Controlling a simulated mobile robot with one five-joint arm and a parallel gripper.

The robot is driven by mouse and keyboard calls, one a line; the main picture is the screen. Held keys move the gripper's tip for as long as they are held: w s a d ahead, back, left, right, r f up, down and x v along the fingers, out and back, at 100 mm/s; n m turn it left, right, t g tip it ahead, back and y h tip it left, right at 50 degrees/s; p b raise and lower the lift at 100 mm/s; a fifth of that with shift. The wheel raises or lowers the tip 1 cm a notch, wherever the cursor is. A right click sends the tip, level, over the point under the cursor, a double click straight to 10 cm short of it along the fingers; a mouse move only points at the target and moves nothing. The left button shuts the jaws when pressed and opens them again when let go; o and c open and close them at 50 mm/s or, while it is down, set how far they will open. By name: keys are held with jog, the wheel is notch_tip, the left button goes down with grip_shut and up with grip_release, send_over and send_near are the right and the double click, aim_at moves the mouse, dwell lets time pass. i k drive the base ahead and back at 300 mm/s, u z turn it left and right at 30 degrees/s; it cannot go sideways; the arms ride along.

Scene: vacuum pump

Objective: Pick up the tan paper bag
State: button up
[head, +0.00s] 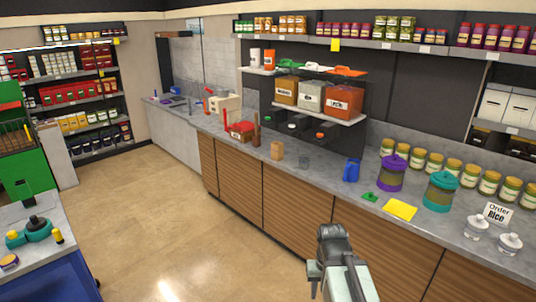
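A small tan paper bag (277,150) stands upright on the grey counter (322,178), near its front edge, in the middle of the head view. Nothing touches it. My gripper (331,234) is at the lower middle of the view, in front of the wooden cabinet doors and lower in the picture than the bag. It is clearly apart from the bag. Its fingers are seen from behind and are too small to tell whether they are open or shut. I see nothing held in it.
A small clear cup (303,162) and a blue pitcher (351,170) stand to the right of the bag. A red box (240,131) and a brown upright object (257,131) stand to its left. A shelf with bins (312,97) hangs behind. The floor (150,215) left of the cabinets is clear.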

aim_at(277, 146)
jog(key=u, duration=0.1)
jog(key=i, duration=3.35)
jog(key=u, duration=3.5)
jog(key=k, duration=0.25)
jog(key=z, duration=1)
